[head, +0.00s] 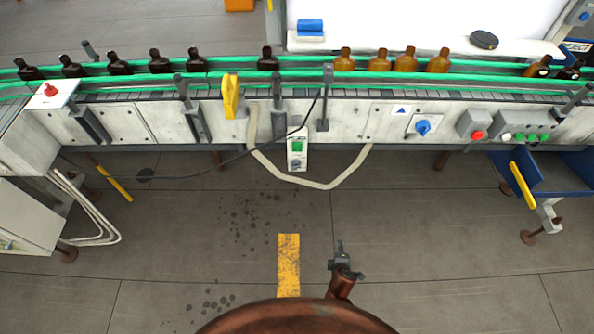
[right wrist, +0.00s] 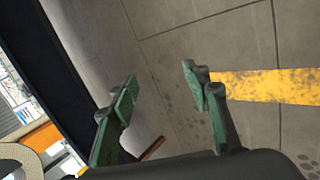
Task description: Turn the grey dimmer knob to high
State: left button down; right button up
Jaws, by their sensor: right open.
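A white box (head: 297,150) with a green display hangs on the front of the conveyor, near the middle of the head view. A small round dark spot low on its face may be the grey dimmer knob (head: 296,164); its setting is too small to read. My right gripper (right wrist: 160,92) is open and empty in the right wrist view, its green-padded fingers apart above the floor. What seems to be the same gripper (head: 340,250) shows small at the bottom of the head view, well short of the box. My left gripper is not in view.
A blue rotary knob (head: 423,127), a red button (head: 477,134) and several green buttons are on the conveyor front to the right. Brown bottles (head: 155,61) stand on the belt. A cable loop (head: 320,185) hangs around the box. The floor before it is clear, with a yellow stripe (head: 288,262).

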jog(key=w+a+r+n+t+b, duration=0.1)
jog(key=w+a+r+n+t, duration=0.1)
jog(key=w+a+r, duration=0.4)
jog(key=w+a+r+n+t+b, duration=0.2)
jog(key=w+a+r, duration=0.15)
jog(key=r, duration=0.45)
jog(key=n+t+y+b, duration=0.1)
jog(key=n+t+b, duration=0.2)
jog(key=t, duration=0.3)
send_near(296, 169)
jog(key=w, duration=0.2)
jog(key=w+b, duration=0.1)
jog(key=w, duration=0.5)
jog(key=shift+d, duration=0.1)
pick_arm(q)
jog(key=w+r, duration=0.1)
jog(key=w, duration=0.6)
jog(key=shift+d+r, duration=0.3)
pick_arm(e)
jog(key=shift+w+r, duration=0.15)
jog(key=shift+w, duration=0.6)
jog(key=shift+c, duration=0.3)
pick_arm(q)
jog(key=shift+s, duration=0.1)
pick_arm(e)
jog(key=c, duration=1.1)
